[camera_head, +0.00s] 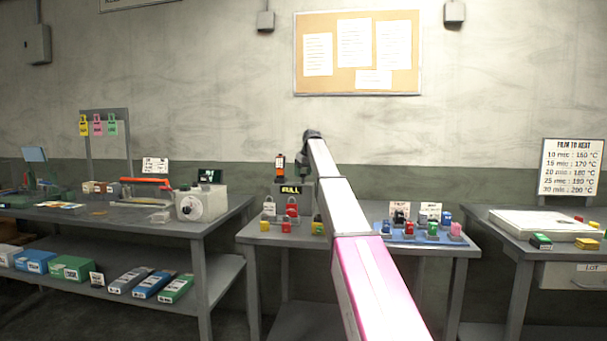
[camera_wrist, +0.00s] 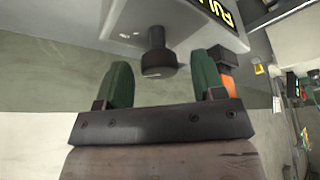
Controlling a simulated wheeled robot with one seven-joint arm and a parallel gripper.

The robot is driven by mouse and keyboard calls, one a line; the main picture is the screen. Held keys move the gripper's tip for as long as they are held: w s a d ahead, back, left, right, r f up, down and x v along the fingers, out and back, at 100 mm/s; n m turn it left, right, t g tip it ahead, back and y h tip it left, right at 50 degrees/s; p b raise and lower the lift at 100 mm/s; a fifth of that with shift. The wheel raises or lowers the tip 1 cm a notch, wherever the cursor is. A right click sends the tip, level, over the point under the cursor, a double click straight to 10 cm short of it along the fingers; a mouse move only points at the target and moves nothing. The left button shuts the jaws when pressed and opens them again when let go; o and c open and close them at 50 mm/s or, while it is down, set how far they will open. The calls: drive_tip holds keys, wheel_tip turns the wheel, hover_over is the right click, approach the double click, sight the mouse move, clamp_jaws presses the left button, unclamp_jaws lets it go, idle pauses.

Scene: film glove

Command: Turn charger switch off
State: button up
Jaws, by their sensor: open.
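The charger is a grey box with a yellow-on-black FULL display (camera_head: 291,190), standing on the middle table behind my arm. In the wrist view its grey face (camera_wrist: 172,20) and part of the display (camera_wrist: 222,10) fill the top. A black round knob-like switch (camera_wrist: 157,52) sticks out of that face. My gripper (camera_wrist: 164,76) is open, with one green finger on each side of the switch and visible gaps between. I cannot tell whether the fingertips reach level with it. In the head view my arm hides the switch and most of the gripper.
An orange and black object (camera_head: 280,165) stands at the charger; it also shows beside my right-hand finger in the wrist view (camera_wrist: 229,84). Small coloured padlocks (camera_head: 292,204) lie in front. A blue tray (camera_head: 428,239) with small coloured items is right of my arm.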

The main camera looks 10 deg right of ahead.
drive_tip(key=shift+f, duration=0.1)
drive_tip(key=shift+c, duration=0.4)
drive_tip(key=c, duration=0.8)
drive_tip(key=shift+c, duration=0.2)
